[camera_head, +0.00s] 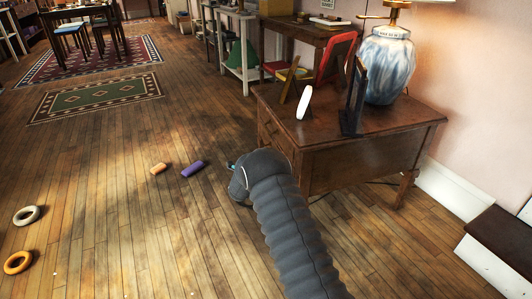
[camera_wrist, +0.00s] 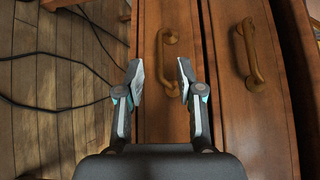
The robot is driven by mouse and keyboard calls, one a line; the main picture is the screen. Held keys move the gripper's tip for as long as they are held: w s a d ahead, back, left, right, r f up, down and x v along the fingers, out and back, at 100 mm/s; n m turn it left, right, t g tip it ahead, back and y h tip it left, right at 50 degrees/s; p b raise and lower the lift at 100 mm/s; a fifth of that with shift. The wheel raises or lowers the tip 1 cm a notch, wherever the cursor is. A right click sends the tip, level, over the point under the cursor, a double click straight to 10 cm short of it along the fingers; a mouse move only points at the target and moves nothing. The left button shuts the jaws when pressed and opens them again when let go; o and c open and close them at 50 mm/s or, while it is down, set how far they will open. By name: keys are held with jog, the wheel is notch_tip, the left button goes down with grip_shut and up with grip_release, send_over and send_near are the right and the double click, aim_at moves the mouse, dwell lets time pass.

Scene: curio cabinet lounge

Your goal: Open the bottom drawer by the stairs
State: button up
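A brown wooden side table (camera_head: 360,160) stands at the right in the head view, near the stair step (camera_head: 505,237). Its drawer side faces left and is partly hidden by my arm. In the wrist view two drawer fronts show turned sideways. The one nearer the floor (camera_wrist: 165,110) has a curved handle (camera_wrist: 163,58); the other (camera_wrist: 245,115) has a similar handle (camera_wrist: 249,55). Both look closed. My gripper (camera_wrist: 160,79) is open and empty, its fingertips appearing on either side of the lower handle's line. I cannot tell if they touch anything.
A blue-white lamp (camera_head: 386,66) and picture frames (camera_head: 354,98) stand on the table. Dark cables (camera_wrist: 75,75) lie on the floor beside it.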

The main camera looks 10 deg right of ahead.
jog(key=x, duration=0.7)
jog(key=shift+w+d, duration=0.1)
jog(key=shift+w, duration=0.25)
jog(key=shift+f, duration=0.1)
grip_shut()
